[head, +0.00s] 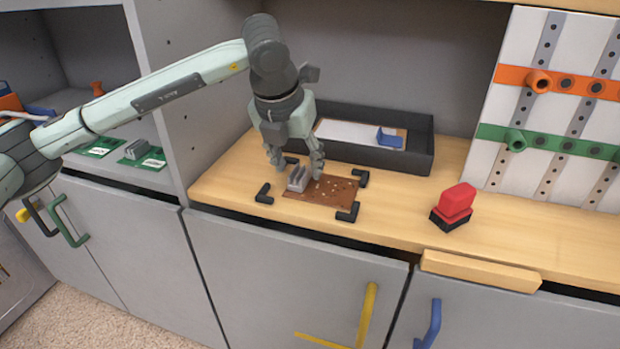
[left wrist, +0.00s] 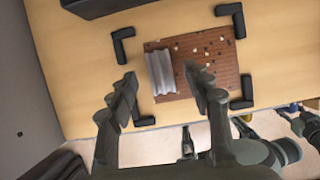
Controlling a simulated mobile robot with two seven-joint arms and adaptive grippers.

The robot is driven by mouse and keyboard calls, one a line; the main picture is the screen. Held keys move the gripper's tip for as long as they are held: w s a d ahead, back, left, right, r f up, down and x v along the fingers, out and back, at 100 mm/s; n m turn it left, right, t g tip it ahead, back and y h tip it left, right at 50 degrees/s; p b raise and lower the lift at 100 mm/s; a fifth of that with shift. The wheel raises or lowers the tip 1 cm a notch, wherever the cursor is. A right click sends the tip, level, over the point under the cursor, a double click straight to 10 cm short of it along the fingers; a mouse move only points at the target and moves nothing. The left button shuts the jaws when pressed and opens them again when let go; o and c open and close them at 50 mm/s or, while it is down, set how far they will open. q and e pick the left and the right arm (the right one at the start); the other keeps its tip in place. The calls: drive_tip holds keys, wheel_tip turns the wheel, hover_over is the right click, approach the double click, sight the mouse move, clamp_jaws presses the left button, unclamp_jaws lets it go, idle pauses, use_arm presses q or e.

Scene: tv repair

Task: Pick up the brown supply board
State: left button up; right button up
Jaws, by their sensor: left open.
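The brown supply board (head: 330,193) lies flat on the wooden counter between black corner brackets. It carries a grey finned heat sink (head: 298,179) on its left part and small light and dark parts. My left gripper (head: 293,176) points down just above the board, around the heat sink area, with its fingers apart. In the left wrist view the board (left wrist: 221,65) and the heat sink (left wrist: 160,72) show beyond the open fingers (left wrist: 163,95). I cannot tell whether the fingers touch anything.
A black tray (head: 420,150) with a white sheet and a blue piece stands behind the board. A red and black block (head: 455,205) sits to the right. Green boards (head: 142,157) lie in the left shelf. The counter's front edge is close to the brackets.

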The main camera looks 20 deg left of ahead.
use_arm(q)
drive_tip(key=shift+x, duration=0.85)
drive_tip(key=shift+c, duration=0.2)
clamp_jaws()
drive_tip(key=shift+r, duration=0.15)
